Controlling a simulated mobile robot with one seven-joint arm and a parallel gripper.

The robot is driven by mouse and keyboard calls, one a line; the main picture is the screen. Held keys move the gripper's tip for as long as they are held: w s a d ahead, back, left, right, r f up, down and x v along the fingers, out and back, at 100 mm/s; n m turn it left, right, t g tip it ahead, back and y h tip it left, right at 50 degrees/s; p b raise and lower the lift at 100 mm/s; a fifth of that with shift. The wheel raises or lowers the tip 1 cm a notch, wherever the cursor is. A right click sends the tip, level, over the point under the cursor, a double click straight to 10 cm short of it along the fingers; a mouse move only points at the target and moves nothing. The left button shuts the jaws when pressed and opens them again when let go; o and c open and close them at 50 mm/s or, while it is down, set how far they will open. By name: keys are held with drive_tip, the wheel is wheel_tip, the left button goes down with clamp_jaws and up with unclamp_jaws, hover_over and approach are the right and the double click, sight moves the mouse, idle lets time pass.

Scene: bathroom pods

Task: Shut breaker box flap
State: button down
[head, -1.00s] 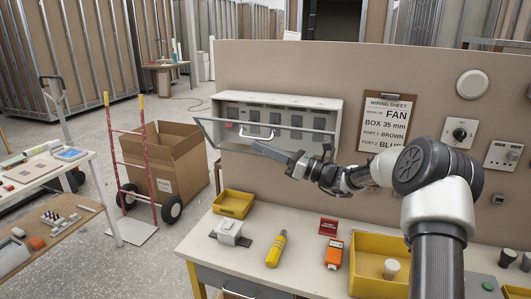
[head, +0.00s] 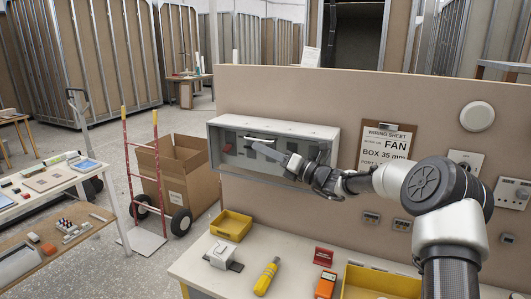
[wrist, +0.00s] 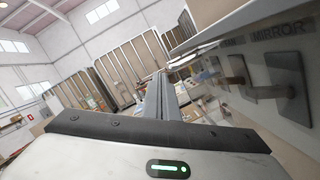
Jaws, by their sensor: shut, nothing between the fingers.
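The breaker box (head: 275,125) is a grey, wide box on the beige panel in the head view. In the wrist view my gripper (wrist: 164,92) points along the flap, with switch plates (wrist: 287,82) and a "MIRROR" label (wrist: 281,34) close at right.
A clipboard (head: 386,150) hangs right of the box. A carton (head: 180,170) and red hand truck (head: 130,170) stand left.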

drive_tip(key=shift+w+d+r, duration=0.1)
drive_tip(key=shift+w+r, duration=0.15)
drive_tip(key=shift+w, duration=0.1)
drive_tip(key=shift+r, duration=0.15)
